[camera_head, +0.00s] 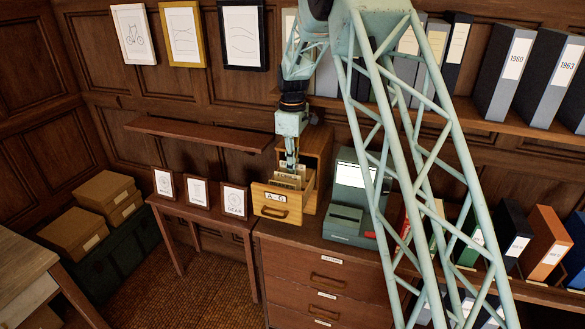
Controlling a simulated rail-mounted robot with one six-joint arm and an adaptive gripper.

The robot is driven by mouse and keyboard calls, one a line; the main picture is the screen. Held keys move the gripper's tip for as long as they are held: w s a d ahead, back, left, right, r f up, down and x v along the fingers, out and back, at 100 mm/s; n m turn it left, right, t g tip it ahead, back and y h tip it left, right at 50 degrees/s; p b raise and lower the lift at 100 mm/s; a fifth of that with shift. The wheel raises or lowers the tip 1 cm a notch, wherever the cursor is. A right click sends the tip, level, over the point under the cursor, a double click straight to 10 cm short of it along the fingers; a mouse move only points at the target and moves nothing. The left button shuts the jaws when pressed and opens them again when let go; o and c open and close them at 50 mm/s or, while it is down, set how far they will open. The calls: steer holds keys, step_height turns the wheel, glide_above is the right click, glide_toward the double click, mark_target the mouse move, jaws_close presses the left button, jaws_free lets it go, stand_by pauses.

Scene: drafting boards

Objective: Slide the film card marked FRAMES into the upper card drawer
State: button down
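A wooden card cabinet (319,146) stands on a dark wood chest. Its card drawer (271,210), labelled A - G, is pulled out toward the lower left and holds several upright cards with pale tabs. My gripper (291,170) points straight down at the open drawer, with its fingertips at the cards. The lettering on the tabs is too small to read surely, so I cannot tell which card is marked FRAMES. I cannot tell whether the fingers grip a card or stand beside one.
A green-grey machine (351,200) stands close right of the cabinet. Three small framed pictures (198,191) stand on a side table at left. A wall shelf (200,133) is bare. Binders fill the shelves at right, behind my lattice arm.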

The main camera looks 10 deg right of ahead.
steer(key=shift+f, duration=0.5)
stand_by(0.3)
steer(key=c, duration=2.8)
jaws_free()
steer(key=shift+r, duration=0.15)
steer(key=shift+r, duration=5.85)
steer(key=shift+s+r+b, duration=0.1)
steer(key=shift+b, duration=0.2)
